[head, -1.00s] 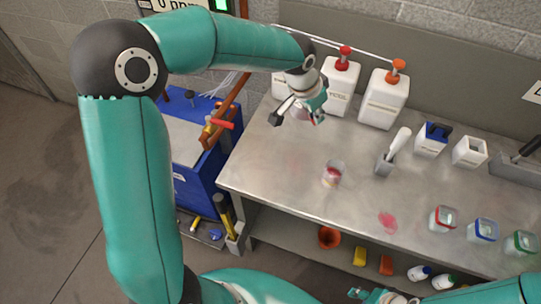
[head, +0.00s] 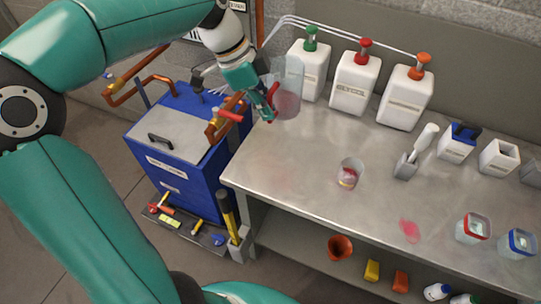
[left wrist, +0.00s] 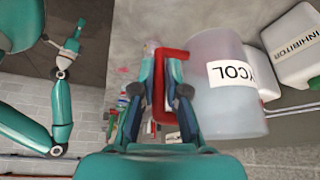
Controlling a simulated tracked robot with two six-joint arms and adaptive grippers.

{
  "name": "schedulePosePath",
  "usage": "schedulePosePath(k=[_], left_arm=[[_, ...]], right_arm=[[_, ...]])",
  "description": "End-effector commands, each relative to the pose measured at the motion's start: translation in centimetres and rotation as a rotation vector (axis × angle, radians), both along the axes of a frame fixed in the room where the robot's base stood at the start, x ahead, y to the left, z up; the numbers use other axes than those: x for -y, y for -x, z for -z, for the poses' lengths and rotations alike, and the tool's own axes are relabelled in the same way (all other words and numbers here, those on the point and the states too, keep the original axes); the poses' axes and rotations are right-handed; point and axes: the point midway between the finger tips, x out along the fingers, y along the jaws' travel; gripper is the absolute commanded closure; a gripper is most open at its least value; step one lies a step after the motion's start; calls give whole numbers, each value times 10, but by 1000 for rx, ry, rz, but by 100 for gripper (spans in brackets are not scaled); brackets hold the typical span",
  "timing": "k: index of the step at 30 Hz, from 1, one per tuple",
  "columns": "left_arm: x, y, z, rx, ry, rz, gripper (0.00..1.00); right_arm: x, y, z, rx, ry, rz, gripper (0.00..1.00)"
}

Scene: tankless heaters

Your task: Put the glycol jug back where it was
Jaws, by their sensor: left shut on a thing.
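The glycol jug (head: 287,103) is translucent with pinkish liquid low in it and stands upright at the back left corner of the steel bench (head: 300,160). In the left wrist view the jug (left wrist: 226,110) shows a white label reading "YCOL" and a red handle (left wrist: 160,85). My left gripper (head: 268,102) is at the jug's left side, shut on that handle; its fingers also show in the left wrist view (left wrist: 164,85). I cannot tell whether the jug's base touches the bench. My right gripper (left wrist: 76,38) is small in the left wrist view, its jaws unclear.
White pump containers with green (head: 310,70), red (head: 355,82) and orange (head: 405,97) tops stand along the back. A beaker with red liquid (head: 349,175) and a pink spill (head: 410,230) are on the bench. A blue cart (head: 170,180) stands left. The bench's front left is clear.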

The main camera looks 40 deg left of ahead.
Motion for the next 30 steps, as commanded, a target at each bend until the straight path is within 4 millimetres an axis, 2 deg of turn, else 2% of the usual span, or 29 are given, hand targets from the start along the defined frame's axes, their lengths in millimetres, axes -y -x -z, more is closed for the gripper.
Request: schedulePosePath(k=[6, 12, 15, 23, 30], left_arm=[[0, 1, 57, -7, 2, -2, 100], [0, 0, 103, -5, 1, -2, 100], [0, 0, 118, -2, 0, -2, 100], [1, -1, 136, -1, 1, -1, 100], [1, -1, 167, -2, 0, -1, 100]], right_arm=[[0, 0, 1, 0, 0, 0, 60], [0, 0, 0, 0, 0, 0, 60], [0, 0, 0, 0, 0, 0, 60], [0, 0, -1, 0, 0, 0, 60], [0, 0, -2, 0, 0, 0, 60]])
